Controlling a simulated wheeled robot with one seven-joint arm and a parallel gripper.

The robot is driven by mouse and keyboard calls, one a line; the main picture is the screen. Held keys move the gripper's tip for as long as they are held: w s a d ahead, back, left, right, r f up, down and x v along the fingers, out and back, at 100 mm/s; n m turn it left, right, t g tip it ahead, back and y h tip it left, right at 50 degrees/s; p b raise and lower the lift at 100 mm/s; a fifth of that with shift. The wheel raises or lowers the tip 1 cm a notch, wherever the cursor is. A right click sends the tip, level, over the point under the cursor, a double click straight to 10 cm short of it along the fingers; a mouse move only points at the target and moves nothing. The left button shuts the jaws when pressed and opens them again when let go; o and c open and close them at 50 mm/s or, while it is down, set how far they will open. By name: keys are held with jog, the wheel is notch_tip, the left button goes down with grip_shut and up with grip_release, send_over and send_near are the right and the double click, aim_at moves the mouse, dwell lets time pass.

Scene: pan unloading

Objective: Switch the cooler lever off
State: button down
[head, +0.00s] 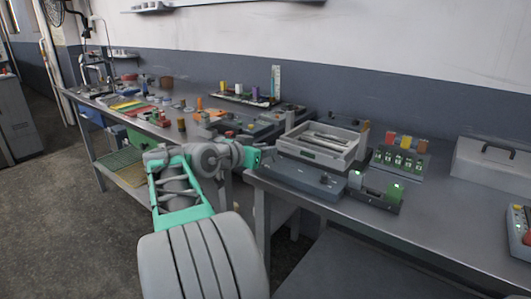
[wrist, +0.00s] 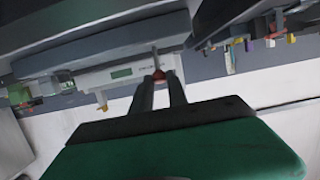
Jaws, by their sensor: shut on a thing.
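The cooler seems to be the grey box with an open top (head: 318,160), on the bench in front of my arm. Its pale front with a small green display also shows in the wrist view (wrist: 122,73). My gripper (head: 268,150) is at the left side of this box. In the wrist view my gripper (wrist: 159,78) has its two dark fingers close together on a small reddish lever tip (wrist: 160,73). A thin stem runs from the tip up to the grey body. The fingers hide part of the lever, and its exact angle is hard to tell.
A low grey unit (head: 300,178) sits in front of the box. A panel with green lights (head: 397,162) and a small unit with a green block (head: 393,190) stand to the right. The left bench holds many small items. Bare bench top (head: 440,215) lies at the right.

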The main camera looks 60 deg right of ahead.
jog(key=c, duration=1.4)
grip_release()
jog(key=shift+o, duration=0.2)
jog(key=v, duration=0.7)
jog(key=shift+a, duration=0.4)
jog(key=shift+w, duration=0.1)
